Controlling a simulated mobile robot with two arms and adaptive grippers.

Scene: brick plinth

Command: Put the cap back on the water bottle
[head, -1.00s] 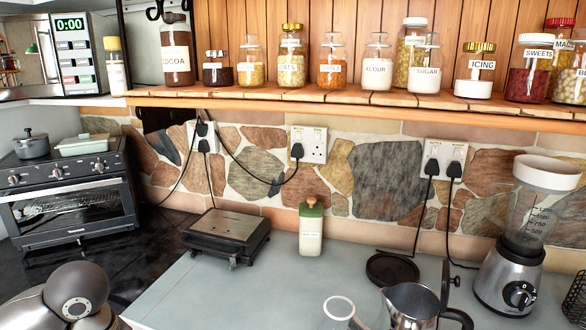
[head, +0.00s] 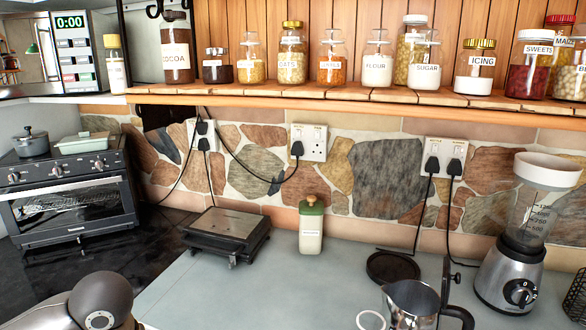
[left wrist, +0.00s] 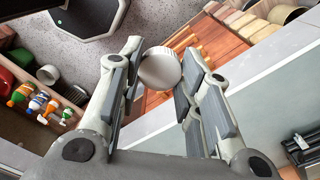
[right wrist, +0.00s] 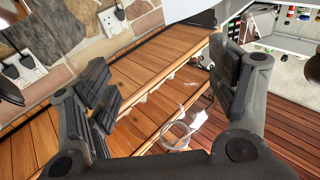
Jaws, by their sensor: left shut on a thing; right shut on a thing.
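My left gripper (left wrist: 158,85) is shut on the round silvery-white cap (left wrist: 160,68), whose flat face shows between the finger pads in the left wrist view. My right gripper (right wrist: 165,90) is shut on the clear water bottle (right wrist: 190,115), which is hard to make out against the wood behind it. The bottle's open ring-shaped mouth (right wrist: 177,136) shows in the right wrist view. A pale ring at the bottom edge of the head view (head: 371,320) looks like the same mouth. Neither gripper shows in the head view, and cap and bottle are not seen together.
A metal jug (head: 412,306) stands near the front of the grey counter (head: 290,275), with a blender (head: 512,260) to its right. A black grill (head: 228,234) and a wooden-topped bottle (head: 311,226) stand farther back. The counter's front middle is clear.

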